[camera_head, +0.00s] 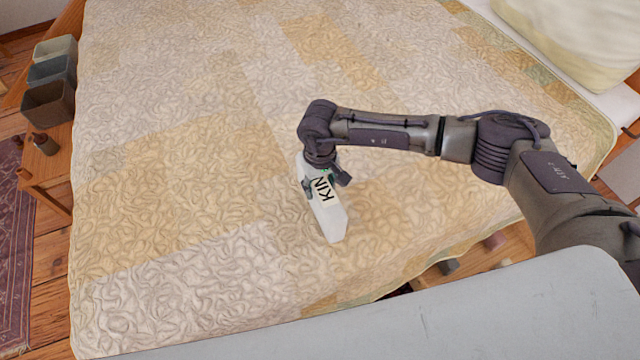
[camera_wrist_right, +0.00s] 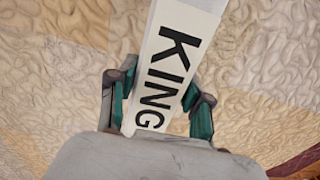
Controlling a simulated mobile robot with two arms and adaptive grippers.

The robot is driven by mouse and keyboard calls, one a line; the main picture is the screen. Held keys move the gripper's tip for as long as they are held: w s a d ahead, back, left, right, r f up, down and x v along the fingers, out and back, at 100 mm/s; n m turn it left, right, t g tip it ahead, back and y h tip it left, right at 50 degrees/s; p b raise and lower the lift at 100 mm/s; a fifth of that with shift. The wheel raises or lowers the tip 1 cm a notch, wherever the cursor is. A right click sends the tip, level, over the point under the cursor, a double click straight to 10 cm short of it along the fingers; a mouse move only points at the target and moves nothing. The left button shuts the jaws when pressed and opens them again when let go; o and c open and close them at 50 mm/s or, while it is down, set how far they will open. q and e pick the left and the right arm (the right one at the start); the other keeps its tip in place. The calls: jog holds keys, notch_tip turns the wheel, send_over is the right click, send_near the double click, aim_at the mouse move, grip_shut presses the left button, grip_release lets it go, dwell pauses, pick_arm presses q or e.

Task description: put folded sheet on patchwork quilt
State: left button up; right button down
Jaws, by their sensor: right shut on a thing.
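The folded sheet (camera_head: 328,212) is a white, narrow block with the black letters "KIN" visible in the head view. In the right wrist view the folded sheet (camera_wrist_right: 182,55) reads "KING" and lies between the fingers. My right gripper (camera_head: 325,184) is shut on it, near its upper end, over the bed. The patchwork quilt (camera_head: 190,180) is cream, tan and pale yellow and covers the bed. It fills the background of the wrist view (camera_wrist_right: 60,75). The sheet looks tilted; I cannot tell whether its lower end touches the quilt. My left gripper is not in view.
A pale pillow (camera_head: 575,40) lies at the top right of the bed. Grey and beige bins (camera_head: 50,95) stand on a wooden stand at the left. A patterned rug (camera_head: 12,250) lies on the floor there. The quilt's left and middle are clear.

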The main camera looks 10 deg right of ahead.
jog(key=shift+f, duration=0.25)
jog(key=shift+c, duration=2)
grip_release()
notch_tip(320, 180, up, 12)
